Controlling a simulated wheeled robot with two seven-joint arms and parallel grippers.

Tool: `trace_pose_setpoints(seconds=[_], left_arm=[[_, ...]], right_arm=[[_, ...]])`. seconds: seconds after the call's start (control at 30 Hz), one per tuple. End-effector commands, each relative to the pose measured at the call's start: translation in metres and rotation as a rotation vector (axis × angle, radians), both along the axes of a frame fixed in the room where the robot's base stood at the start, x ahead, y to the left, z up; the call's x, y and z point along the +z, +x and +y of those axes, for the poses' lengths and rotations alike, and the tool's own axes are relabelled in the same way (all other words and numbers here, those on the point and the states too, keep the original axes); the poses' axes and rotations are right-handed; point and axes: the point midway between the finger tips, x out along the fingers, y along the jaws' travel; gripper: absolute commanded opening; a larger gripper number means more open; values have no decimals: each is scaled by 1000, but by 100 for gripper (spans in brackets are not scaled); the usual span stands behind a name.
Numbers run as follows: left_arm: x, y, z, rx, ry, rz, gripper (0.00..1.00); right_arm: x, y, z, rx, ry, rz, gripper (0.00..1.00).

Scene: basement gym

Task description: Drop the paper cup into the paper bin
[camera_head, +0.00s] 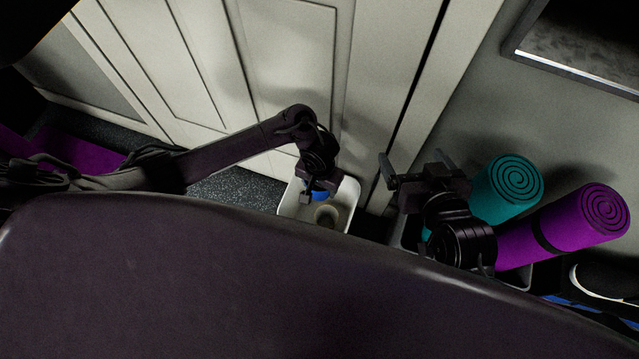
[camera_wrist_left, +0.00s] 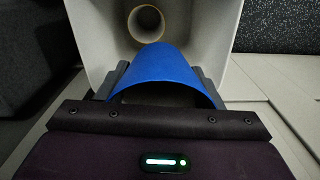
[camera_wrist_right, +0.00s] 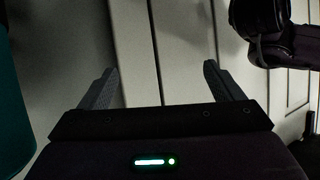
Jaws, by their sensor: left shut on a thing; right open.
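The blue paper cup (camera_head: 319,196) is held by my left gripper (camera_head: 321,190) over the white paper bin (camera_head: 290,199). In the left wrist view the cup (camera_wrist_left: 162,68) sits between the two fingers, which are shut on it, and the bin's inner walls (camera_wrist_left: 92,35) open out beyond it. I cannot tell whether the cup's lower end is below the rim. A tan, hollow round item (camera_head: 325,215) lies inside the bin and shows as a ring in the left wrist view (camera_wrist_left: 134,30). My right gripper (camera_head: 414,166) is open and empty, to the right of the bin.
Rolled teal (camera_head: 510,185) and purple (camera_head: 600,212) mats stand in a dark container (camera_head: 517,280) at right, close to my right gripper. Pale panelled doors (camera_head: 285,50) rise behind the bin. Dark speckled floor (camera_head: 232,188) is clear left of the bin.

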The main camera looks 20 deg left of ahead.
Motion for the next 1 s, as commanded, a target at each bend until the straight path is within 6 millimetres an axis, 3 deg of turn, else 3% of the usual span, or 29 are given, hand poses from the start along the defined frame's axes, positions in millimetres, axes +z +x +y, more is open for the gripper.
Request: trace_pose_setpoints(seconds=[0.1,0.13,0.3,0.7,1.0], left_arm=[[0,0,0,0,0,0,39],[0,0,0,0,0,0,64],[0,0,0,0,0,0,85],[3,0,0,0,0,0,85],[17,0,0,0,0,0,85]], right_arm=[[0,0,0,0,0,0,87],[0,0,0,0,0,0,87],[0,0,0,0,0,1,87],[-3,-3,-1,2,-11,24,87],[-56,-45,-11,22,-121,299,87]])
